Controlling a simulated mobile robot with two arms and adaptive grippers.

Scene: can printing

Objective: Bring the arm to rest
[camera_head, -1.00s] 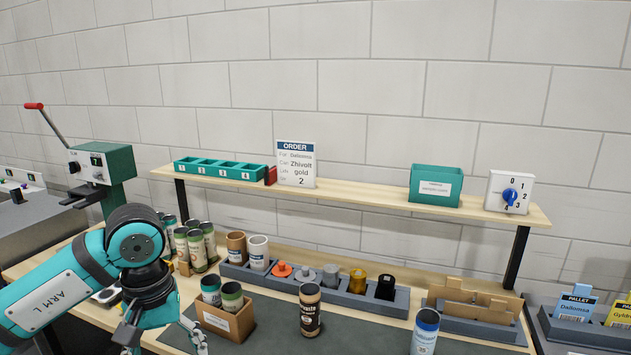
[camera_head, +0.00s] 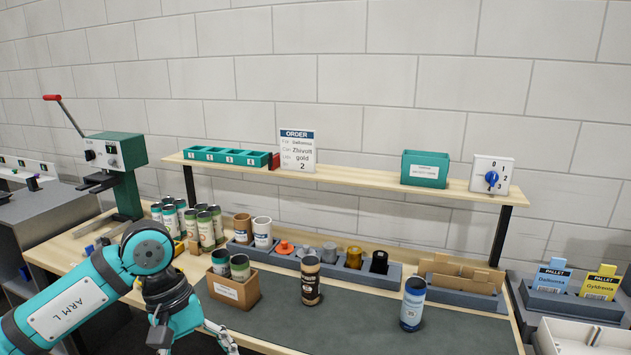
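My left arm comes in from the lower left. Its gripper (camera_head: 221,338) is at the bottom edge, partly cut off, in front of the cardboard box. I cannot make out whether its fingers are apart or hold anything. My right arm is not in view.
The work table carries a cardboard box (camera_head: 238,293) with cans, a dark can (camera_head: 310,281), a blue can (camera_head: 412,304) and a grey rack (camera_head: 338,270). A shelf (camera_head: 370,179) spans behind. A lever press (camera_head: 117,160) stands left. The dark mat (camera_head: 360,309) has free room between the standing cans.

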